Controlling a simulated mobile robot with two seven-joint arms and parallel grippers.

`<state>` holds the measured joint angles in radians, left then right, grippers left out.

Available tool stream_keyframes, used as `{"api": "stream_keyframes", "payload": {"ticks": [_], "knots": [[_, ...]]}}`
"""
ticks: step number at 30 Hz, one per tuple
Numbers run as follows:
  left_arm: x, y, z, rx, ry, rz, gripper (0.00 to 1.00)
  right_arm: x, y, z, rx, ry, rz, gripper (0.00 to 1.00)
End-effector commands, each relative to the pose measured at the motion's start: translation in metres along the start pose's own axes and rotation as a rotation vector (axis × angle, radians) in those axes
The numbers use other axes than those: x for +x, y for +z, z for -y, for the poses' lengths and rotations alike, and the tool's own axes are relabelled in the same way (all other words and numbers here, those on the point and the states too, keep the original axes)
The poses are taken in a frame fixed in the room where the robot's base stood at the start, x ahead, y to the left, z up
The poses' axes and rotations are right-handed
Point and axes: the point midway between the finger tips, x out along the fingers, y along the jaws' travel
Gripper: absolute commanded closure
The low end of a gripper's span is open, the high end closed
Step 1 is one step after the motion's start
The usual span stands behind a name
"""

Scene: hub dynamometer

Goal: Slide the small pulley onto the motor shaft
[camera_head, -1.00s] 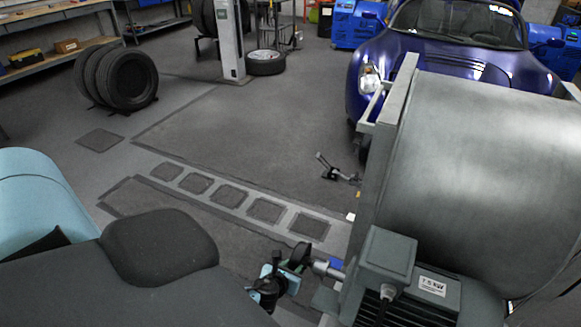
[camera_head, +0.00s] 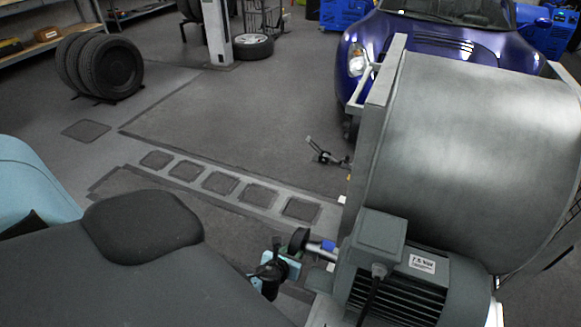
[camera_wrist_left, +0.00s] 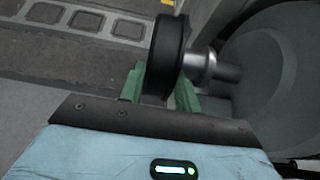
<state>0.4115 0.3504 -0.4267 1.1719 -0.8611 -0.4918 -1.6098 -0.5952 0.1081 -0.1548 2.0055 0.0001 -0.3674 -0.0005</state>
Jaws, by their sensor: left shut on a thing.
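The small pulley (camera_head: 299,240), a dark round disc, is held at the tip of my left gripper (camera_head: 287,258), left of the motor. In the left wrist view the green fingers (camera_wrist_left: 160,88) are shut on the pulley (camera_wrist_left: 168,55), one on each side of its lower part. The bright metal motor shaft (camera_wrist_left: 203,66) points at the pulley's right face and looks in line with its axle. Whether the shaft tip is inside the bore is hidden. In the head view the shaft (camera_head: 315,246) has a blue band by the grey motor (camera_head: 400,290). My right gripper is out of view.
A large grey roller drum (camera_head: 475,160) stands behind the motor, with a blue car (camera_head: 440,35) beyond it. Stacked tyres (camera_head: 100,65) stand at the far left. The floor (camera_head: 230,120) left of the drum is mostly clear.

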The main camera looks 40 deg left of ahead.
Motion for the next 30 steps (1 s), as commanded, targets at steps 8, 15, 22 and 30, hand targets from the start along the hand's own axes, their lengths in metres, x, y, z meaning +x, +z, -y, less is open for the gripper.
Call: {"api": "stream_keyframes", "payload": {"ticks": [8,15,22,30], "knots": [[0.0,0.002,0.003,-0.001,-0.001,0.003,1.0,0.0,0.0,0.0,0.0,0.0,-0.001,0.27],[0.0,0.002,0.011,-0.001,-0.001,0.003,1.0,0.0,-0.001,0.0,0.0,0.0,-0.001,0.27],[0.0,0.002,0.018,-0.001,-0.001,0.003,1.0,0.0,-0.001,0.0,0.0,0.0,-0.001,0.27],[0.0,0.002,0.026,0.0,-0.001,0.003,1.0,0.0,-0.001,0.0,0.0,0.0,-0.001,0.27]]}}
